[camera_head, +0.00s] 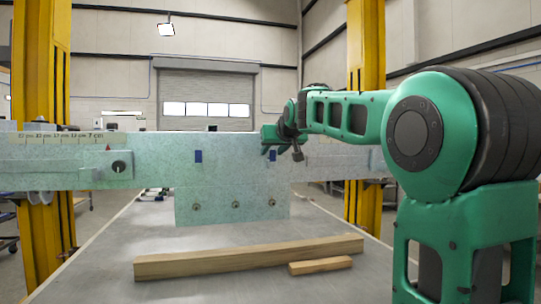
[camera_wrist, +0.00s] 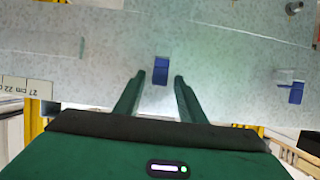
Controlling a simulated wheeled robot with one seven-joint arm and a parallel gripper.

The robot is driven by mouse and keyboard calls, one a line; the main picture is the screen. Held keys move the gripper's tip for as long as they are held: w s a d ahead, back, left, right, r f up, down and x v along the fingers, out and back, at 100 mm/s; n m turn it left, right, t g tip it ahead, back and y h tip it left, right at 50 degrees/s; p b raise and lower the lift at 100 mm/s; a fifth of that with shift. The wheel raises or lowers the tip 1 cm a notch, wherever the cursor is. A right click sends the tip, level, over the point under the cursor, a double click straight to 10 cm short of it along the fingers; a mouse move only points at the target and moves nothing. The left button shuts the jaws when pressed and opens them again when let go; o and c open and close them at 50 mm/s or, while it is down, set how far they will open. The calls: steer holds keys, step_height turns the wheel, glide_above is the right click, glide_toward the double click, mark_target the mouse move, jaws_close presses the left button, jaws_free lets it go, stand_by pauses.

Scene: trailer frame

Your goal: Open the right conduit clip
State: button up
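The right conduit clip is a small blue piece on the speckled grey-green plate (camera_head: 235,178). In the head view this clip (camera_head: 272,155) shows just below my gripper (camera_head: 270,143). In the wrist view, which looks turned over, the same clip (camera_wrist: 161,70) appears between the tips of my gripper (camera_wrist: 160,78). The two green fingers are apart, with nothing held. Whether they touch the clip, and whether it is open or shut, I cannot tell. A second blue clip (camera_head: 198,156) sits to the left; it also shows at the right of the wrist view (camera_wrist: 296,92).
Three bolts (camera_head: 235,204) line the plate's lower part. A long wooden beam (camera_head: 250,257) and a short wood block (camera_head: 320,265) lie on the grey table (camera_head: 170,235). Yellow posts (camera_head: 42,110) stand at both sides. A bracket with a knob (camera_head: 119,167) is on the left rail.

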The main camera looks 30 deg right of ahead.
steer(key=shift+w+d+f, duration=0.15)
steer(key=shift+w, duration=0.2)
jaws_close()
